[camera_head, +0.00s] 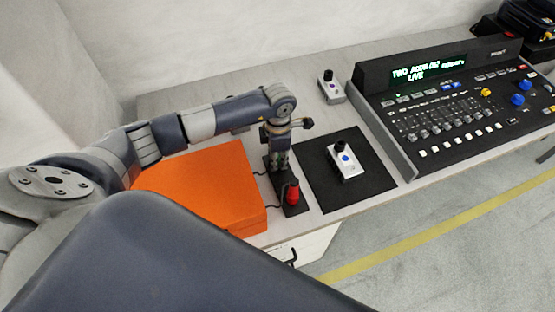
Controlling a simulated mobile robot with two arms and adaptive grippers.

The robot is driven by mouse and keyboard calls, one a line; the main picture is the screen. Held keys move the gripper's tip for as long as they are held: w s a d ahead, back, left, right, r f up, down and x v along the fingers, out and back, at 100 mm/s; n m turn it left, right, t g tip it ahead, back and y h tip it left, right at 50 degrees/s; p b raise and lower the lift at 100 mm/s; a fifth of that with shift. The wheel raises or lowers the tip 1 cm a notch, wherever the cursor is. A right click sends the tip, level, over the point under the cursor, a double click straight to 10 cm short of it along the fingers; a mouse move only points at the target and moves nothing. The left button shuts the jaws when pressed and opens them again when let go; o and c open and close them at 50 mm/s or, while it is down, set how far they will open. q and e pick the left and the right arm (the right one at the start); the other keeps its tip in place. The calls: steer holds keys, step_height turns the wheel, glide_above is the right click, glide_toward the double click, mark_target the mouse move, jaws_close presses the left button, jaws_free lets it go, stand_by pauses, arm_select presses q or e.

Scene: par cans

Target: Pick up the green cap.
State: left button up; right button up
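I cannot make out a green cap in this view. My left gripper (279,172) points down over the far part of a narrow black stand (291,209). It hides that part of the stand and whatever may be on it. The fingers are small and dark here, so I cannot tell whether they are open or shut, or touching anything. A red cap (293,192) stands upright on the near part of the stand, just in front of the gripper. My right gripper is not in view.
An orange case (200,186) lies left of the stand. To the right, a white box with a black knob (346,165) sits on a black mat (318,190). A similar box (330,91) stands behind. A large mixing console (450,105) fills the table's right side.

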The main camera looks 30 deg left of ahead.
arm_select(q)
jaws_close()
step_height(320, 180, up, 10)
steer(key=shift+b, duration=1.1)
steer(key=shift+r+p, duration=0.65)
steer(key=shift+r, duration=0.9)
